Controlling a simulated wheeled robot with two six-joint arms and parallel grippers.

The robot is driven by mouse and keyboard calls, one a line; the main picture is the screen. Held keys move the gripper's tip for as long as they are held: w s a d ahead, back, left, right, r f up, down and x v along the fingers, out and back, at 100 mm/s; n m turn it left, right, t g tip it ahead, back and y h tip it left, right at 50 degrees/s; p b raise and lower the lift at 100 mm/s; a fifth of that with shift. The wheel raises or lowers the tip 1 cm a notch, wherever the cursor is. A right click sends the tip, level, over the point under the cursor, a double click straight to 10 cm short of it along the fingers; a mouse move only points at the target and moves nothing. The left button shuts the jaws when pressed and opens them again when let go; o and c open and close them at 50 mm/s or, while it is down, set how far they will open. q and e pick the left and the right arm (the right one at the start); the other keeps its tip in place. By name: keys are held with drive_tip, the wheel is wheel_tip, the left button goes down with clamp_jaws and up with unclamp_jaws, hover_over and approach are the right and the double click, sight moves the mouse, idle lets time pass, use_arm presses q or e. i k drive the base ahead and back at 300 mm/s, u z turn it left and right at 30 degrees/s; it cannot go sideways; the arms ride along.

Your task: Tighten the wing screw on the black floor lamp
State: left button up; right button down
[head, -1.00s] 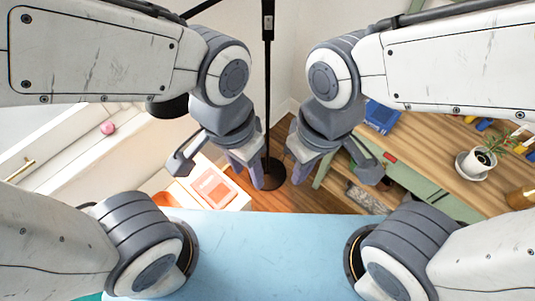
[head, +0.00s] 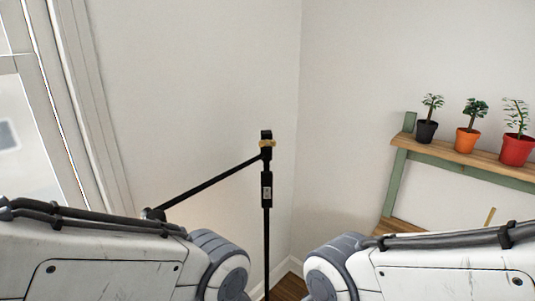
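The black floor lamp (head: 267,225) stands upright in the middle of the head view, in front of the room's corner. A thin black arm (head: 212,182) slopes from near its top down to the left, ending in a dark part behind my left arm. A small brass-coloured wing screw (head: 267,143) sits at the joint near the top of the pole. My two arms come in at the lower left and lower right, on either side of the pole and below the screw. Both grippers are below the picture's lower edge and hidden.
A green and wooden shelf (head: 462,157) at the right holds a black pot (head: 426,131), an orange pot (head: 467,141) and a red pot (head: 516,149) with plants. A white window frame (head: 75,100) is at the left. The space around the lamp's top is clear.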

sight(266, 143)
drive_tip(key=u, duration=0.55)
drive_tip(key=k, duration=1.3)
drive_tip(key=z, duration=0.35)
drive_tip(key=i, duration=1.6)
drive_tip(key=u, duration=0.85)
